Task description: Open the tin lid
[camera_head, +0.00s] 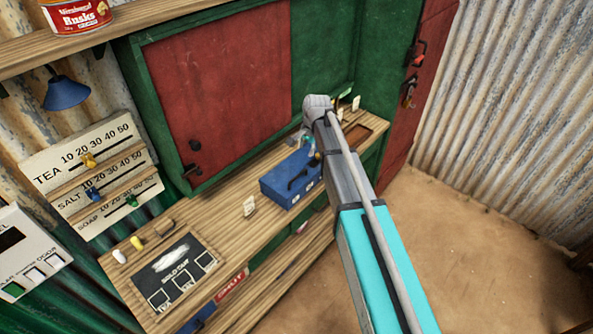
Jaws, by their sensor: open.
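A blue box-shaped tin (276,190) stands on the wooden counter, just left of my arm. Its flat lid (292,171) looks shut, with a dark bar handle (298,179) on top. Small pale labels show on its front. My arm reaches over the counter from the lower right. My gripper (305,145) is small and partly hidden by the arm, around the far right end of the tin. It is open, and I see nothing held in it. I cannot tell whether it touches the tin.
A red and green cabinet (220,85) stands behind the counter (225,230). A black "sold out" board (172,272) lies further left. A shelf (130,32) with a Rusks tin (77,14) is overhead. A brown tray (358,137) lies right.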

